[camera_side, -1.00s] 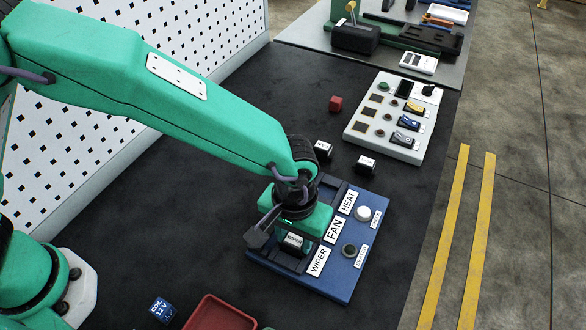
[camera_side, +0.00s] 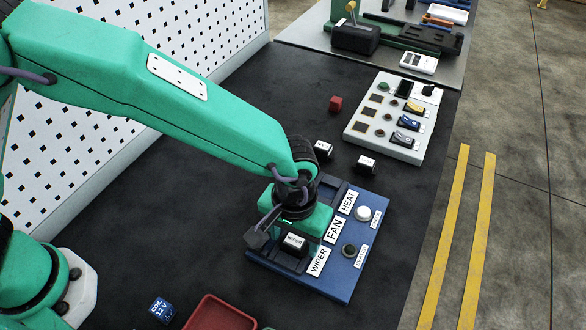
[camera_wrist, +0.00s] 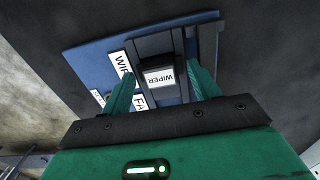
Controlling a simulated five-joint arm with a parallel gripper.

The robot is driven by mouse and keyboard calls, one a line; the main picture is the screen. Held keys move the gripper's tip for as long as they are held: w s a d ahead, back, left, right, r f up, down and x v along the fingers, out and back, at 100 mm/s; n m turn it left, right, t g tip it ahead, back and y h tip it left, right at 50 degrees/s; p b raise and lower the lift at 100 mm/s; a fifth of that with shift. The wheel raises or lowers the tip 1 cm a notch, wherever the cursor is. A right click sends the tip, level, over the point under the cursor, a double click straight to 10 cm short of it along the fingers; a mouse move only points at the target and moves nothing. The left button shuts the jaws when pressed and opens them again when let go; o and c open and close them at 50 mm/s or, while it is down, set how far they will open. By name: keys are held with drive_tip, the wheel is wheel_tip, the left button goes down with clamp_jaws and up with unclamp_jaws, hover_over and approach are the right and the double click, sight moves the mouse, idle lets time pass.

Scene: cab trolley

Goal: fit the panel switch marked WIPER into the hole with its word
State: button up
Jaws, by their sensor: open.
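The black WIPER switch (camera_side: 294,243), with a white label, is at the end of the blue panel (camera_side: 335,287) beside the printed WIPER plate (camera_side: 318,262). It appears upright at the WIPER hole; I cannot tell whether it is fully seated. In the wrist view the switch (camera_wrist: 159,78) stands between the green fingers of my gripper (camera_wrist: 161,72), which is open with gaps on both sides. The FAN (camera_side: 335,230) and HEAT (camera_side: 348,202) plates follow along the panel. My gripper's body hides much of the hole row in the side view.
Two loose black switches with white labels (camera_side: 322,149) (camera_side: 366,164) lie behind the panel. The dark mat at left is clear.

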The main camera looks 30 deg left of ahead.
sight(292, 238)
drive_tip(key=shift+r, duration=0.15)
drive_tip(key=shift+r, duration=3.75)
drive_tip(key=shift+a+r, duration=0.1)
drive_tip(key=shift+w+a+r, duration=0.15)
drive_tip(key=shift+a, duration=0.05)
drive_tip(key=w+a+r+t+h, duration=0.1)
drive_tip(key=a+r, duration=0.4)
drive_tip(key=a, duration=0.4)
drive_tip(key=w+a+r+t, duration=0.1)
drive_tip(key=a+r, duration=0.4)
drive_tip(key=a, duration=0.3)
drive_tip(key=s+a+r+t, duration=0.1)
drive_tip(key=s+a, duration=0.4)
drive_tip(key=a, duration=0.4)
drive_tip(key=s+a+r+t+y, duration=0.1)
drive_tip(key=s+a+t, duration=0.1)
drive_tip(key=s+a, duration=0.3)
drive_tip(key=a, duration=0.4)
drive_tip(key=shift+s+r+t, duration=0.2)
drive_tip(key=shift+r+t, duration=0.1)
